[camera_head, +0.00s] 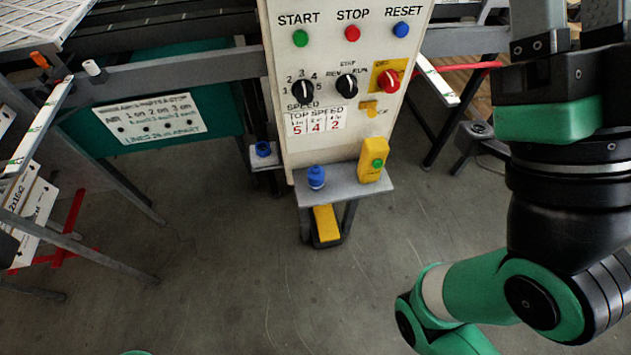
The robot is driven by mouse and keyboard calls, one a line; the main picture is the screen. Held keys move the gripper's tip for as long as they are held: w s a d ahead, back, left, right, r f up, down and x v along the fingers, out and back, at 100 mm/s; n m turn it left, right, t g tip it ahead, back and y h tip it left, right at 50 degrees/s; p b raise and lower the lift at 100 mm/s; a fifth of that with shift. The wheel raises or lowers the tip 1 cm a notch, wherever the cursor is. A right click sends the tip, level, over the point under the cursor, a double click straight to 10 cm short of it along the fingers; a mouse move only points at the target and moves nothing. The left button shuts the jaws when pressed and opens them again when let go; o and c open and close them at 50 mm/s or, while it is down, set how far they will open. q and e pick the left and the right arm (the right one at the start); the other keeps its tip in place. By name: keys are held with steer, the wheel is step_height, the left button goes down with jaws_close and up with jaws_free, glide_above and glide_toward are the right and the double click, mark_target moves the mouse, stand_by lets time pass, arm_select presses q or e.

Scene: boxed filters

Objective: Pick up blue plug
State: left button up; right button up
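A small blue plug (316,178) stands upright on the left part of a grey shelf (345,188) at the foot of the control panel. A second blue piece (263,149) sits on a small grey bracket to the left of the panel; I cannot tell whether it is a plug or a socket. My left gripper is not in view either.
A yellow box with a green button (373,160) stands on the shelf, right of the plug. A yellow pedal (326,222) is below the shelf. The control panel (340,130) rises behind it. Grey rails run across the back. The floor in front is clear.

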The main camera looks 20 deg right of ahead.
stand_by(0.4)
steer(key=o, duration=0.7)
